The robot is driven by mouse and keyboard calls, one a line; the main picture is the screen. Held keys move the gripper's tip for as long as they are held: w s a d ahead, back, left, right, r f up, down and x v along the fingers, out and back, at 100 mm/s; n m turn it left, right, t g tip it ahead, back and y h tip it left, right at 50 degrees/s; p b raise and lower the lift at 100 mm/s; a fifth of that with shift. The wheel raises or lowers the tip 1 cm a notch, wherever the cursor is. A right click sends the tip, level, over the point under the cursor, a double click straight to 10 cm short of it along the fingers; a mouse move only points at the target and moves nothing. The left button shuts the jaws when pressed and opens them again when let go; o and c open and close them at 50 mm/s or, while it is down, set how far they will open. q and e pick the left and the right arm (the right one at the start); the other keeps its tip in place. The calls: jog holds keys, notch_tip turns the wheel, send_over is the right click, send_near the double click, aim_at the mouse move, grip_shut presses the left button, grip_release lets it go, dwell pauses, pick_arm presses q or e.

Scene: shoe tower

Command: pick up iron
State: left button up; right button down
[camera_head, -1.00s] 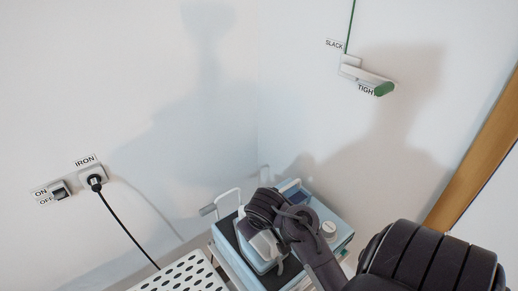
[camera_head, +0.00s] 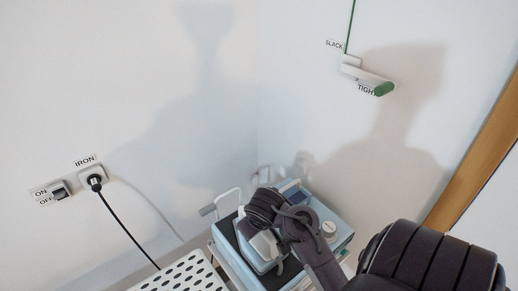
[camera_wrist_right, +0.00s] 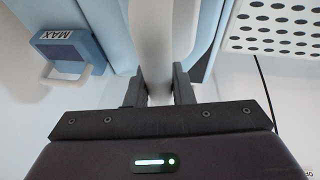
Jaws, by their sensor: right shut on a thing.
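The iron (camera_head: 262,263) is pale blue and white and rests on the dark top of the blue station (camera_head: 328,238) at the bottom centre of the head view. My right gripper (camera_head: 268,232) reaches over it from the right and partly hides it. In the right wrist view my right gripper (camera_wrist_right: 161,84) has its two dark fingers on either side of the white iron handle (camera_wrist_right: 160,50), shut on it. The iron's lower parts are mostly hidden. My left gripper is in neither view.
A perforated white board (camera_head: 185,274) stands left of the station. A black cord hangs from the IRON socket (camera_head: 92,177), beside an ON/OFF switch (camera_head: 59,191). A lever with a green end (camera_head: 370,82) is on the right wall.

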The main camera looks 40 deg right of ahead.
jog(key=shift+w+r, duration=0.1)
jog(key=shift+r, duration=0.05)
jog(key=shift+r, duration=0.35)
notch_tip(320, 180, up, 6)
jog(key=p, duration=0.6)
jog(key=shift+f, duration=0.15)
notch_tip(320, 180, up, 3)
jog(key=shift+r, duration=0.5)
